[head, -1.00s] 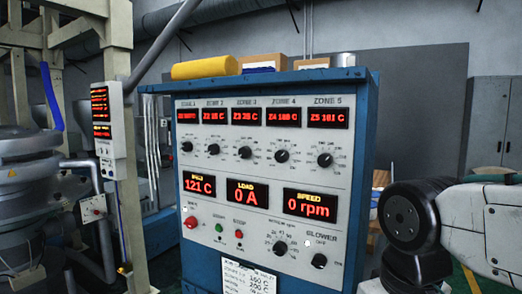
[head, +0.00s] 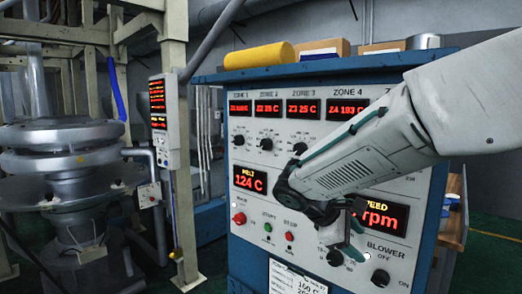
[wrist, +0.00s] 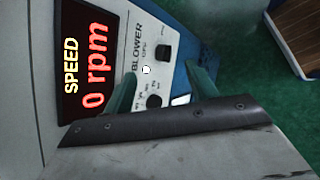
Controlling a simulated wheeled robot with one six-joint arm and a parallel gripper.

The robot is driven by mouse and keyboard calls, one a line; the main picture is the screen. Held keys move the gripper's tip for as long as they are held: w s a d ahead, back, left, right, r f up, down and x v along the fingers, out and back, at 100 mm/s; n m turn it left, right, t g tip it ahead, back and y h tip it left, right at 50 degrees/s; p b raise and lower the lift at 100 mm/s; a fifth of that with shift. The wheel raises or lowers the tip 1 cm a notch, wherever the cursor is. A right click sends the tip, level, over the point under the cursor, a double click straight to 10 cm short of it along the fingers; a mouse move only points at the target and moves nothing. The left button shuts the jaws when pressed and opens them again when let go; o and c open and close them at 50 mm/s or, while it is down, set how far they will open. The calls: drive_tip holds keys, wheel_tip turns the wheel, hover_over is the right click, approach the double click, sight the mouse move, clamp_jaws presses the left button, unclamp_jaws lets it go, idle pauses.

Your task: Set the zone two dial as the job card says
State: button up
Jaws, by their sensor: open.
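The zone two dial (head: 266,143) is a small black knob on the white panel, under the ZONE 2 red display (head: 268,107). Its pointer is too small to read surely. The job card (head: 297,277) is a white sheet low on the panel, cut off by the frame; a line looks like 160 C, the rest is blurred. My gripper (head: 340,240) is low in front of the panel, right of and below the zone two dial. In the wrist view, its teal fingers (wrist: 160,88) are apart with nothing held, near the speed and blower knobs. The zone two dial is outside that view.
The blue cabinet (head: 400,62) carries a yellow roll (head: 259,57) and boxes on top. Zone one (head: 238,139) and zone three (head: 300,147) dials flank the zone two dial. My arm covers the zone five area.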

drive_tip(key=w+a+n+t+h, duration=0.2)
drive_tip(key=w+a+n+t, duration=0.25)
drive_tip(key=w+a, duration=0.45)
drive_tip(key=n+t+h, duration=0.2)
drive_tip(key=n+t, duration=0.9)
drive_tip(key=n, duration=0.3)
approach(264, 146)
drive_tip(key=x, duration=0.8)
drive_tip(key=shift+w, duration=0.1)
drive_tip(key=shift+m, duration=0.25)
drive_tip(key=c, duration=1)
